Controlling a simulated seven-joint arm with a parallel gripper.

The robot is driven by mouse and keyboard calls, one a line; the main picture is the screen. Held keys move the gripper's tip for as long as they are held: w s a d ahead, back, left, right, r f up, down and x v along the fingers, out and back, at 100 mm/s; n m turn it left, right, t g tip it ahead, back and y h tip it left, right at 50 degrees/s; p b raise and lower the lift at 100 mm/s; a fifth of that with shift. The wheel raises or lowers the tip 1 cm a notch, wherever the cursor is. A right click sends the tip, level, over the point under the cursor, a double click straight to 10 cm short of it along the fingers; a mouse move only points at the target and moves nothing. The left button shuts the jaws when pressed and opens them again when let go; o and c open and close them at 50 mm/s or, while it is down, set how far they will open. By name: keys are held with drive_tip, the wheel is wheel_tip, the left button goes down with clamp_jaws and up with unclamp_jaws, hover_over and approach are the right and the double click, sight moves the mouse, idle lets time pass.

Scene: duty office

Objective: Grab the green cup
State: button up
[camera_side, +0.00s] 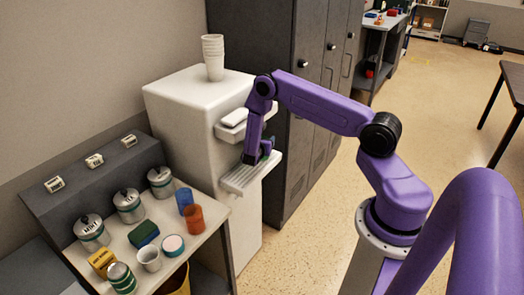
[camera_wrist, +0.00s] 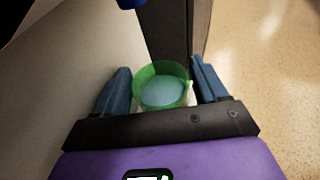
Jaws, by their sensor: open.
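The green cup (camera_wrist: 145,73) is translucent and upright in the wrist view, with a pale blue surface inside it that looks like water. In the side view only a sliver of the green cup (camera_side: 268,147) shows behind my gripper (camera_side: 258,154), at the ledge of the white dispenser (camera_side: 185,110). In the wrist view my gripper (camera_wrist: 161,78) is open, with one blue finger on each side of the cup. Gaps show between the fingers and the cup. The cup's base is hidden.
Stacked white cups (camera_side: 213,58) stand on the dispenser. Dark lockers (camera_side: 305,110) stand close behind the ledge (camera_side: 236,180). A counter (camera_side: 205,222) at the lower left holds canisters, a blue cup (camera_side: 184,201), an orange cup (camera_side: 194,219) and a white cup (camera_side: 149,259).

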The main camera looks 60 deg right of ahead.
drive_tip(key=c, duration=0.9)
drive_tip(key=shift+r, duration=0.15)
drive_tip(key=shift+c, duration=0.2)
